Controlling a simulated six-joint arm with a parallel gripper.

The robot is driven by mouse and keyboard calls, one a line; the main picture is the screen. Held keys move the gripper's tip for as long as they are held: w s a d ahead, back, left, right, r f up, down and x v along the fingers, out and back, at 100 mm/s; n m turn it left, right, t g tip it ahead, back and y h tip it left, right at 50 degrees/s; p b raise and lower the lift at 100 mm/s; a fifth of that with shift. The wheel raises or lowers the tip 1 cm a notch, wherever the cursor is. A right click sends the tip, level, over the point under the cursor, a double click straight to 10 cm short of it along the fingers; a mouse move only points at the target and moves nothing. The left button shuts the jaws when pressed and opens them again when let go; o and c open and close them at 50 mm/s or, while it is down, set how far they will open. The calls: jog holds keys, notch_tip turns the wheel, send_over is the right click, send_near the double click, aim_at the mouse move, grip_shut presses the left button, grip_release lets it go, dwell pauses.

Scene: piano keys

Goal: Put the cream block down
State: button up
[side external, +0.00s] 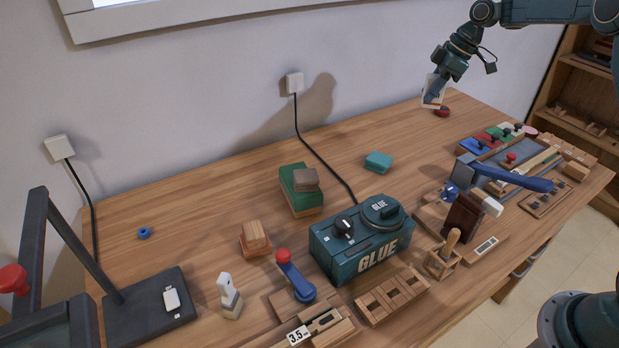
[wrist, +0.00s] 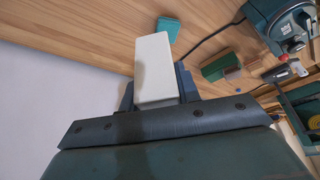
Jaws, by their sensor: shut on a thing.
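My gripper (side external: 435,93) is at the back right in the side view, near the wall. It is shut on the cream block (wrist: 154,62), a pale oblong block that sticks out past the fingers in the wrist view. In the side view a dark finger covers part of the block, and it looks tilted slightly. The block appears held above the back of the wooden table (side external: 195,215). The gap below it is hard to judge. The gripper (wrist: 157,95) fingers show on both sides of the block in the wrist view.
A small red object (side external: 442,112) lies just below the gripper in the side view. A teal block (side external: 378,161) lies nearer the middle, with bare table around it. A green glue machine (side external: 361,243), a cable, and tool trays (side external: 505,150) crowd the front and right.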

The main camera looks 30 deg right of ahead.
jog(key=shift+d, duration=0.55)
notch_tip(320, 180, down, 20)
dwell(0.8)
jog(key=shift+f, duration=0.15)
jog(key=o, duration=1)
jog(key=v, duration=1.2)
jog(key=shift+s+a, duration=0.1)
jog(key=shift+r, duration=0.25)
